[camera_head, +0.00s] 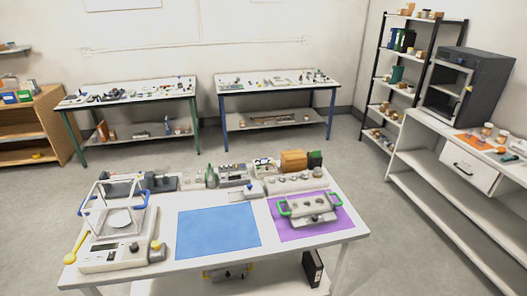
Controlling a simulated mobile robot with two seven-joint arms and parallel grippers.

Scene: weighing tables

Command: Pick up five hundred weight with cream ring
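The near white table (165,262) carries the weighing gear. At its back right a pale block (291,184) holds a row of small silver knobbed weights. A tray with green handles (309,208) stands on the purple mat (340,226) and has round items or sockets in its top. The weights are too small to tell which is the five hundred one, and I cannot make out a cream ring. Neither of my grippers shows in the view.
A blue mat (218,231) lies bare in the table's middle. A clear frame with blue handles (118,207) stands over the balance's pan. A wooden box (293,161) and a green bottle (211,175) stand along the back. Two tables stand at the far wall, with open floor between.

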